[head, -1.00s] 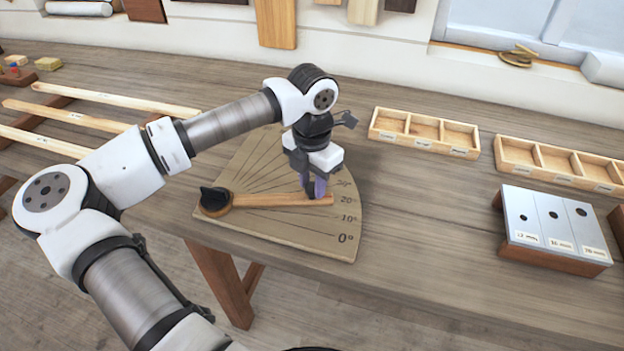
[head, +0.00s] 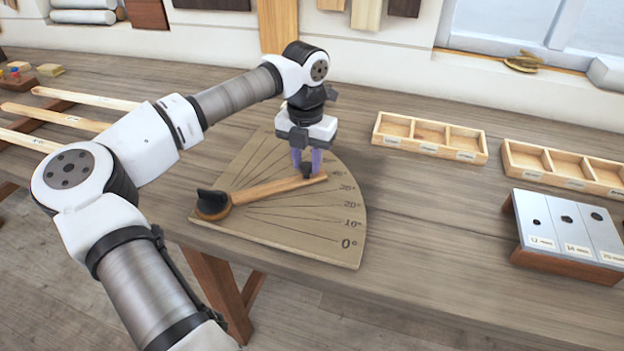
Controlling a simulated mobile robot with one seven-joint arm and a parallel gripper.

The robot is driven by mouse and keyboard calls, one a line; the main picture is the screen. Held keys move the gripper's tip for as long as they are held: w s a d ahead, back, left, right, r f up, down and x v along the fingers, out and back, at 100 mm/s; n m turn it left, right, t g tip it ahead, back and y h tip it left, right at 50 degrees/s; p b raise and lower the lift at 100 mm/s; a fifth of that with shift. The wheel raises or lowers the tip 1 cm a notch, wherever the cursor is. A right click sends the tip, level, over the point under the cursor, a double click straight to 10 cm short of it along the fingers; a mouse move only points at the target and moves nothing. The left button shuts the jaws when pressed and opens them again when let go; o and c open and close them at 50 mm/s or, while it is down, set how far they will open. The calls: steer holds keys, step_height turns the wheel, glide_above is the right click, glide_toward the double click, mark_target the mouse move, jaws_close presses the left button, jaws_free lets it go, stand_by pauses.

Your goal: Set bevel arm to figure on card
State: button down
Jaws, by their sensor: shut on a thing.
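The bevel board (head: 290,240) is a tan quarter-circle plate with fanned lines and degree figures from 0° upward along its curved edge. Its wooden bevel arm (head: 265,190) turns on a round pivot with a black knob (head: 211,202) at the left corner. The arm's free end points just above the figure that reads like 30°; the figure beyond it is hard to read. My gripper (head: 307,163) is shut on a small dark peg (head: 307,171) near that free end. I cannot make out a card with a figure.
Two divided wooden trays (head: 430,153) (head: 560,180) with small labels stand at the back right. A metal-topped block with holes (head: 566,228) is at the right. Long wooden strips (head: 60,117) lie at the left. The bench between board and block is clear.

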steer(key=w+n, duration=0.1)
steer(key=w+a, duration=0.1)
steer(key=w+a+n, duration=0.1)
steer(key=w, duration=0.1)
steer(key=shift+w+a+n+b, duration=0.1)
steer(key=shift+a+n+b, duration=0.05)
steer(key=shift+n+b, duration=0.2)
steer(key=shift+w+a+n, duration=0.55)
steer(key=shift+w+a, duration=0.1)
steer(key=shift+w, duration=0.15)
steer(key=c, duration=1.1)
jaws_free()
steer(key=shift+r, duration=0.1)
step_height(320, 180, up, 14)
steer(key=b, duration=0.1)
steer(key=shift+b, duration=0.4)
